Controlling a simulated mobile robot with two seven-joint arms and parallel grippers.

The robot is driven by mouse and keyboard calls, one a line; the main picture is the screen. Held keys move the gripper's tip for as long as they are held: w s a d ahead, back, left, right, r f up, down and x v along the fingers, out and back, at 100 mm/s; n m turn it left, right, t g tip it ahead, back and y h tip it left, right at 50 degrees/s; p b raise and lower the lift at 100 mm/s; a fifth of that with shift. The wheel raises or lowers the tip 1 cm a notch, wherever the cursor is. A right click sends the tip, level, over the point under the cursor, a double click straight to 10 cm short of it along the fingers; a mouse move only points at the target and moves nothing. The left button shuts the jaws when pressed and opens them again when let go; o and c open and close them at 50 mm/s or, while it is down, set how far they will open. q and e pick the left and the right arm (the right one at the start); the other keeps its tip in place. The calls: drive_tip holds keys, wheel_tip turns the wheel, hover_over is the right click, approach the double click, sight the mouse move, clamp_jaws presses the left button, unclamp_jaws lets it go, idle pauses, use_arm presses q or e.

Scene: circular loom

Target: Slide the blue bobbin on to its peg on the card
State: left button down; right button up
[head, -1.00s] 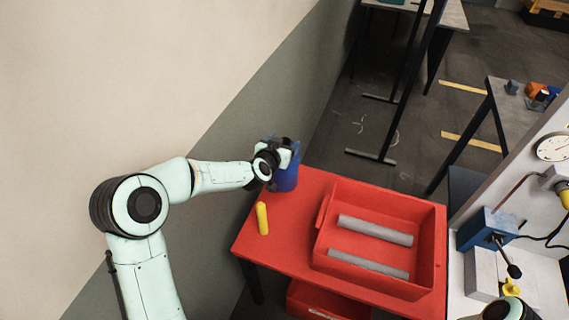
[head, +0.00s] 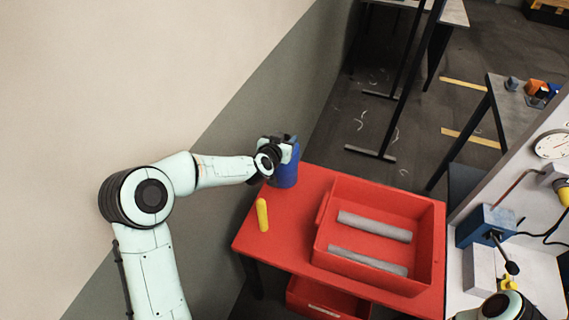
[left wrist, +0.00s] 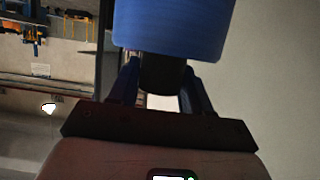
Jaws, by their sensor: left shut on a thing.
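The blue bobbin (head: 285,175) is in my left gripper (head: 281,151), at the far left corner of the red table top (head: 290,215). The left wrist view shows the gripper fingers (left wrist: 160,82) shut on the dark narrow neck of the bobbin (left wrist: 170,28). I cannot tell whether the bobbin's lower end touches the table. A yellow peg (head: 262,215) stands on the red top, nearer the front left, with nothing on it. The bobbin is apart from the peg, behind it and to its right.
A red tray (head: 440,245) with two grey rods (head: 375,227) takes up the right of the red top. A wall (head: 220,150) runs close on the left. A bench with a blue device (head: 487,227) stands at the right.

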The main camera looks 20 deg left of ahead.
use_arm(q)
drive_tip(key=shift+r, duration=0.3)
use_arm(e)
drive_tip(key=shift+r, duration=0.1)
use_arm(q)
drive_tip(key=shift+r, duration=0.45)
use_arm(e)
drive_tip(key=shift+w+r, duration=0.2)
use_arm(q)
wheel_tip(320, 180, up, 3)
drive_tip(key=shift+r+p, duration=0.2)
drive_tip(key=shift+p, duration=0.8)
wheel_tip(320, 180, up, 15)
drive_tip(key=p, duration=0.3)
use_arm(e)
drive_tip(key=w+r+t, duration=0.1)
drive_tip(key=w+r, duration=0.5)
drive_tip(key=shift+r, duration=0.2)
drive_tip(key=shift+w, duration=0.1)
